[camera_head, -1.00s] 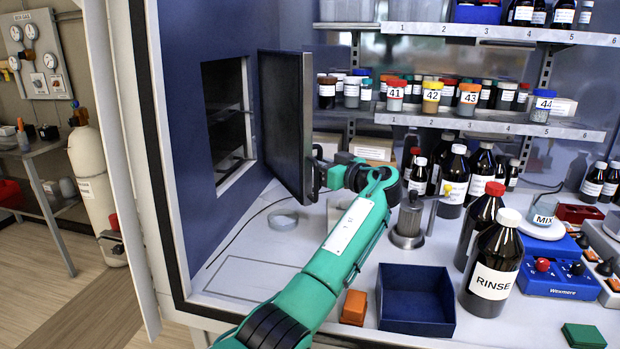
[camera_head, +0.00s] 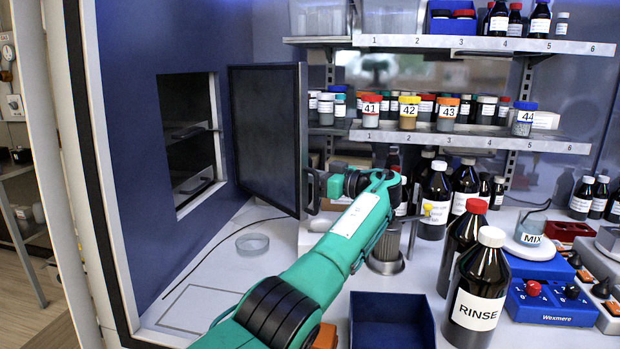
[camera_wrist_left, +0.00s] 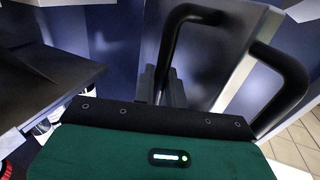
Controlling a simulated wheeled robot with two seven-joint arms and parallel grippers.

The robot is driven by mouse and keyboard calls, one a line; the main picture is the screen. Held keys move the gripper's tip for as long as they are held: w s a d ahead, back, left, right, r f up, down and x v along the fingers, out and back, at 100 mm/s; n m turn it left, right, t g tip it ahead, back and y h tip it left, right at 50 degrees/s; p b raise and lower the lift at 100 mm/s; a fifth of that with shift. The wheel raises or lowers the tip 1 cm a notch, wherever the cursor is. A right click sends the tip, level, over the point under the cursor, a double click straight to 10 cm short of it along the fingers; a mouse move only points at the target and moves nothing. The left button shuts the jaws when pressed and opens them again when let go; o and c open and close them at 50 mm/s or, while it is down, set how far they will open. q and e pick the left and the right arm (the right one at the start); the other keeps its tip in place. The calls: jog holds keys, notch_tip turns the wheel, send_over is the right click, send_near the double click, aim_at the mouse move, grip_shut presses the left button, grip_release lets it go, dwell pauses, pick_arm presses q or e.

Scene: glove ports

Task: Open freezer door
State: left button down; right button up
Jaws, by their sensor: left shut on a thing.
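The freezer door (camera_head: 266,140) is a dark panel standing open, swung out to the right of the freezer opening in the blue wall. Dark shelves (camera_head: 192,135) show inside the opening. My left gripper (camera_head: 320,187) is at the door's free edge, shut on the black door handle. In the left wrist view, my left gripper's fingers (camera_wrist_left: 163,86) close around the handle's curved bar (camera_wrist_left: 172,40). A second black bar (camera_wrist_left: 290,75) shows at right there; I cannot tell what it belongs to. My right gripper is not in view.
A round glass dish (camera_head: 252,244) lies on the white bench below the door. Shelves of bottles (camera_head: 470,135) line the back.

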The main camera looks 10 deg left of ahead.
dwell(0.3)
pick_arm(q)
jog(key=c, duration=1.8)
grip_release()
